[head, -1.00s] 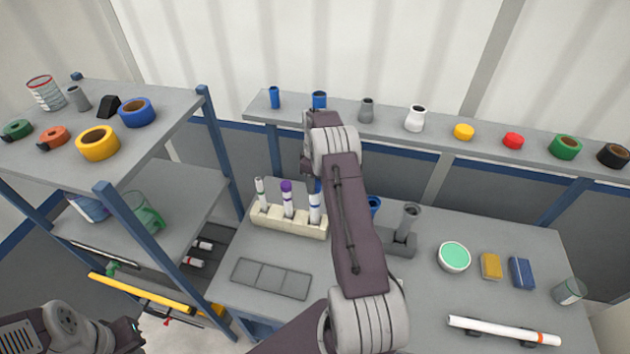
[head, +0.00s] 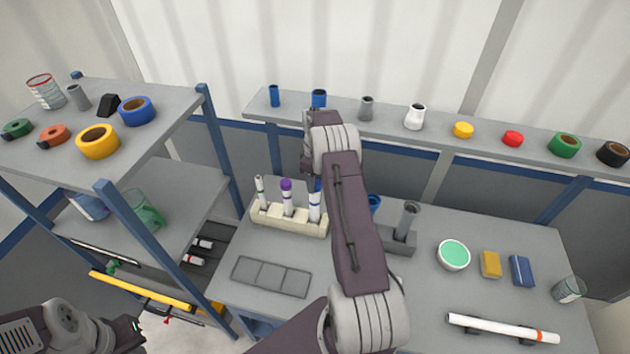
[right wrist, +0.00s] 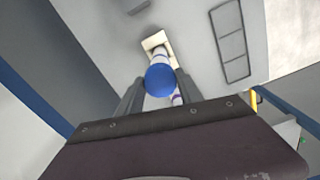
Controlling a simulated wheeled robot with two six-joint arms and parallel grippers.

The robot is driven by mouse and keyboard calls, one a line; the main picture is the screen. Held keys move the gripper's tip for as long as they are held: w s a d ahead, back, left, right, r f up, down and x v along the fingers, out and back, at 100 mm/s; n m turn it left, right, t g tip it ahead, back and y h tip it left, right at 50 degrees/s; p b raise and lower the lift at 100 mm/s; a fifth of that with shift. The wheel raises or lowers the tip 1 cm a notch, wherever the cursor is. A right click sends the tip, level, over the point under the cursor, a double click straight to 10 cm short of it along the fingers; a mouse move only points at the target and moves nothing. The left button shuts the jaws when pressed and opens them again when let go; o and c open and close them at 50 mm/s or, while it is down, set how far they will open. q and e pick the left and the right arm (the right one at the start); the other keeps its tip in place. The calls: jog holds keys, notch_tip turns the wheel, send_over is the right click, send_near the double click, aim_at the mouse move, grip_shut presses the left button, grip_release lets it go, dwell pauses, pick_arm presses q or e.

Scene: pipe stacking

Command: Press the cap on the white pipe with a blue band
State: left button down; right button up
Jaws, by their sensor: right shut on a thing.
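The white pipe with a blue band (head: 315,205) stands upright in the right-hand hole of the cream rack (head: 287,221). A blue cap (right wrist: 160,80) is between the fingers of my right gripper (right wrist: 159,77), which is shut on it. The cap is in line with the pipe's top; I cannot tell how far down it sits. In the head view the cap (head: 318,186) shows only partly beside my right arm, which hides most of the gripper. My left arm shows at the lower left, but its jaws are not visible.
A purple-capped pipe (head: 287,198) and a white pipe with a green band (head: 262,191) stand in the same rack. A grey holder (head: 400,241) is right of my arm. A grey tray (head: 271,278) lies in front of the rack. The shelf unit (head: 105,195) stands left.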

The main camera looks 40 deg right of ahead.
jog(key=shift+f, duration=0.2)
jog(key=shift+f+b, duration=0.4)
jog(key=shift+f, duration=0.05)
jog(key=o, duration=1.8)
jog(key=shift+r, duration=0.15)
jog(key=shift+r+p, duration=2.65)
jog(key=shift+r, duration=0.8)
grip_shut()
